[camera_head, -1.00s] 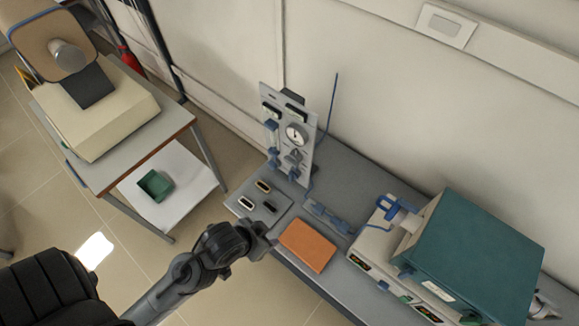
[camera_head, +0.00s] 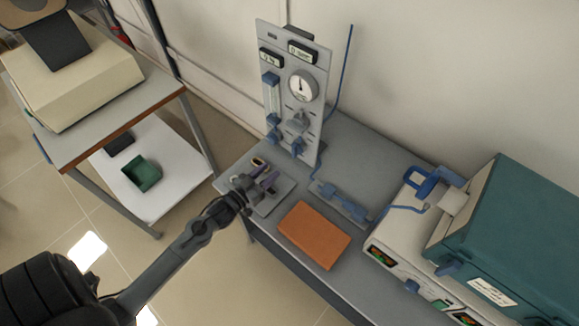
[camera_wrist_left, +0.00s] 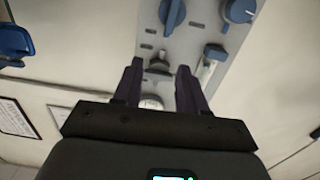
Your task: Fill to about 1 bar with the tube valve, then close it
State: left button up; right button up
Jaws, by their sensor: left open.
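A grey upright panel (camera_head: 287,60) stands on the bench with a round white dial gauge (camera_head: 303,85). The gauge's needle shows, but its scale is too small to read. Below the gauge are a grey valve (camera_head: 299,122) and blue knobs (camera_head: 297,147). I cannot tell which is the tube valve. My left gripper (camera_head: 265,180) is open and empty, in front of the panel over the bench's near left corner. In the left wrist view, the panel's grey valve (camera_wrist_left: 158,65) shows between and beyond its fingertips (camera_wrist_left: 160,68), apart from them. My right gripper is not in view.
An orange block (camera_head: 314,235) lies on the bench. A blue manifold (camera_head: 341,200) with tubing lies behind it. A teal-topped furnace (camera_head: 520,225) fills the right. A side table (camera_head: 150,95) stands left. A blue tube (camera_head: 343,75) rises beside the panel.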

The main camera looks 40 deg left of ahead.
aim_at(292, 150)
pick_arm(q)
jog(key=w+f+b, duration=0.1)
jog(key=w, duration=0.3)
jog(key=w+f+b, duration=0.1)
jog(key=w+b, duration=0.1)
jog(key=w, duration=0.2)
jog(key=w+a+f+b, duration=0.1)
jog(key=w, duration=0.3)
jog(key=shift+w+b, duration=0.35)
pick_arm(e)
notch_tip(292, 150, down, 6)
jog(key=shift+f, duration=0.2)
pick_arm(q)
grip_shut()
